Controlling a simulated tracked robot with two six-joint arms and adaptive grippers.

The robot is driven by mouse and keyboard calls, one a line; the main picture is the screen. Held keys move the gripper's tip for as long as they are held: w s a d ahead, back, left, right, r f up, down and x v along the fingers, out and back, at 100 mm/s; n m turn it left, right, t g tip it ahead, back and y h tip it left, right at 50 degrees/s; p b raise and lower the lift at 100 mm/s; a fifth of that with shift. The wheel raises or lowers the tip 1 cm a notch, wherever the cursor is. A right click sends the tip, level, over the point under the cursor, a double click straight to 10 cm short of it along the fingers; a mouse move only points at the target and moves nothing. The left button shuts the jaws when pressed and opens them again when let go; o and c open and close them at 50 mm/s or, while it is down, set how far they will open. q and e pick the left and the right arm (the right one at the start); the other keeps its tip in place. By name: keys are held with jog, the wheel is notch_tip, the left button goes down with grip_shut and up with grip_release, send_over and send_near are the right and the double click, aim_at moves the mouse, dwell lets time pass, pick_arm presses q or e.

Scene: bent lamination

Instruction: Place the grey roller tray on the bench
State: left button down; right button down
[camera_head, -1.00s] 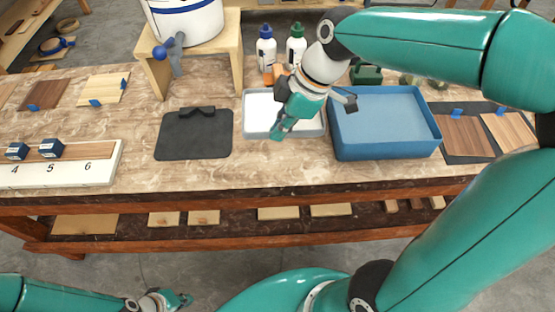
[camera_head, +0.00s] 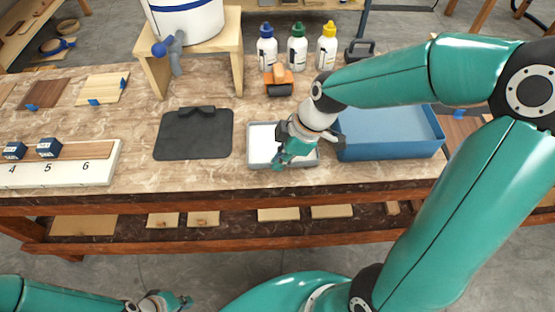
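The grey roller tray (camera_head: 253,157), a shallow tray with a white inside, is near the bench's front edge, right of a black clipboard. My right gripper (camera_head: 281,161) reaches over the tray from the right and appears shut on its near wall. The gripper hides the tray's right part. The tray looks level, but I cannot tell if its underside touches the bench (camera_head: 205,172). My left gripper (camera_head: 178,302) is low at the bottom edge, in front of the bench and away from the tray; its fingers are too small to read.
A blue bin (camera_head: 390,151) stands just right of the tray, partly behind my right arm. The black clipboard (camera_head: 190,138) lies to the left. An orange tool (camera_head: 278,82) and several bottles (camera_head: 297,50) stand behind. A white numbered board (camera_head: 70,173) lies at far left.

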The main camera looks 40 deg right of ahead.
jog(key=c, duration=1.8)
grip_release()
jog(key=shift+f, duration=0.15)
jog(key=o, duration=0.5)
jog(key=shift+d+r, duration=0.1)
jog(key=shift+r, duration=0.3)
jog(key=v, duration=1.1)
jog(key=shift+r+p, duration=0.3)
jog(key=shift+p, duration=0.1)
jog(key=shift+s, duration=0.1)
